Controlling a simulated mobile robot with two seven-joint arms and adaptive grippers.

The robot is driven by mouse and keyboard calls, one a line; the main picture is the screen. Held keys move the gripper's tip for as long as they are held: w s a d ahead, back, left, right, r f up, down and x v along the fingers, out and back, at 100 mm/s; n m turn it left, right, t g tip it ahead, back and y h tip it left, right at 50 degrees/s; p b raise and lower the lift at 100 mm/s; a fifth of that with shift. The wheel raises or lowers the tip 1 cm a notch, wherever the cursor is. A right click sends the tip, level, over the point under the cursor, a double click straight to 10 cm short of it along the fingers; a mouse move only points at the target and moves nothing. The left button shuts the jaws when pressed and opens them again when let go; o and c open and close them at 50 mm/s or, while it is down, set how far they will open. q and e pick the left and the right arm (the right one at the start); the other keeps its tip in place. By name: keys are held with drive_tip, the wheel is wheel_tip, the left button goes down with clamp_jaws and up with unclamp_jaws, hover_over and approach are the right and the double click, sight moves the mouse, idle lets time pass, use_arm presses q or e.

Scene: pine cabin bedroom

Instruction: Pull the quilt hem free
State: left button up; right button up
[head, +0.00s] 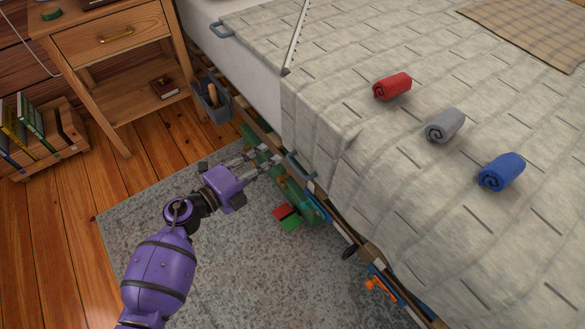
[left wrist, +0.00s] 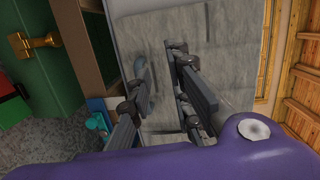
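The pale grey quilt (head: 400,150) with dark dashes covers the bed, and its hem hangs over the near side. A grey-blue loop handle (head: 300,166) is at the hanging hem's lower edge. A second such handle (head: 222,29) is at the upper left corner. My left gripper (head: 271,154) is open, just left of the lower handle, its fingers pointing at it. In the left wrist view the two fingers (left wrist: 163,75) stand apart in front of the quilt (left wrist: 205,35), and the handle (left wrist: 150,78) shows beside the left finger. Contact cannot be told. My right gripper is out of view.
Rolled red (head: 392,86), grey (head: 445,125) and blue (head: 502,171) cloths lie on the quilt. A wooden nightstand (head: 110,40) stands at the upper left. A grey caddy (head: 211,104) hangs at the bed side. Toys clutter under the bed edge; the rug (head: 240,270) is mostly clear.

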sight(294, 169)
use_arm(q)
drive_tip(key=d+f+g, duration=0.1)
drive_tip(key=d, duration=0.1)
drive_tip(key=d+f+m+g+b, duration=0.1)
drive_tip(key=d+f, duration=0.1)
drive_tip(key=d, duration=0.1)
drive_tip(key=d+f+m+b, duration=0.1)
drive_tip(key=d, duration=0.1)
drive_tip(key=shift+w+d+f+g+h, duration=0.25)
drive_tip(key=shift+w+d+g+h, duration=0.05)
drive_tip(key=shift+w+g+h, duration=0.1)
drive_tip(key=shift+w+d+b, duration=0.15)
drive_tip(key=shift+d+b, duration=0.05)
drive_tip(key=shift+b, duration=0.1)
clamp_jaws()
drive_tip(key=shift+r, duration=0.1)
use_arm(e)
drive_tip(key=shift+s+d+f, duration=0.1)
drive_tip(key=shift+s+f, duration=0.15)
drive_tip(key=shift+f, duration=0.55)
